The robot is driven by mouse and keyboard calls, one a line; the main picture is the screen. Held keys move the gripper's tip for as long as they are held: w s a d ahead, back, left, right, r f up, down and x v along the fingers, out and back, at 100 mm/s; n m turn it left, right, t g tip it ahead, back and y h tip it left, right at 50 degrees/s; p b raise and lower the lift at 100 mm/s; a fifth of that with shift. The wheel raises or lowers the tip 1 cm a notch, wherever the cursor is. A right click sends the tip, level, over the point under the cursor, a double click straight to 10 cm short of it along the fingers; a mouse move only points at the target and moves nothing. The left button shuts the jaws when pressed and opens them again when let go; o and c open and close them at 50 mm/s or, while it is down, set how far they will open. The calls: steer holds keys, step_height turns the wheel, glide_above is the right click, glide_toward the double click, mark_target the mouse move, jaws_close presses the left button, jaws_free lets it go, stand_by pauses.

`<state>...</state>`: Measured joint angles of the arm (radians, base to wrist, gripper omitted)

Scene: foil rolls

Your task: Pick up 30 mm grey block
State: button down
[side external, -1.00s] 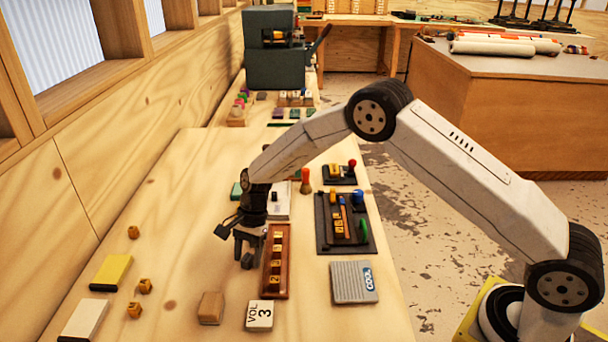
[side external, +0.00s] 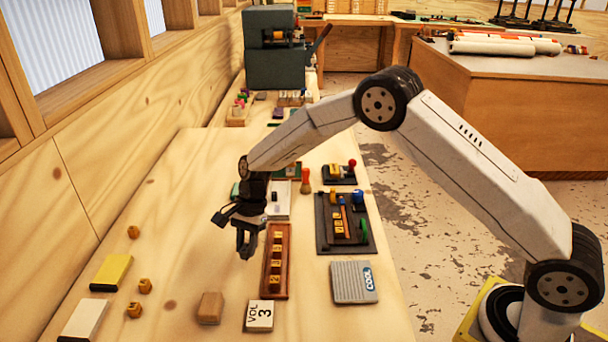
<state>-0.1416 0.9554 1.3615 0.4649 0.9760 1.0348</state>
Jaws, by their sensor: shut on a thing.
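My gripper (side external: 247,246) points down over the wooden table, just left of the long brown tray, with its dark fingers close together. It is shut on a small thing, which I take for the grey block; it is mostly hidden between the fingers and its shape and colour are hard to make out. No other loose grey block shows clearly on the table.
The brown tray (side external: 267,288) holds several numbered yellow cubes. A tan block (side external: 210,308), a white VOL 3 block (side external: 260,316) and a grey COOL box (side external: 353,283) lie in front. A dark tray (side external: 323,243) stands right.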

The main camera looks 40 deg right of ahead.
steer(key=s+d+r, duration=0.3)
steer(key=s+r, duration=0.6)
steer(key=s, duration=0.4)
steer(key=shift+s+r, duration=0.35)
steer(key=shift+r, duration=0.05)
steer(key=shift+d, duration=0.1)
stand_by(0.4)
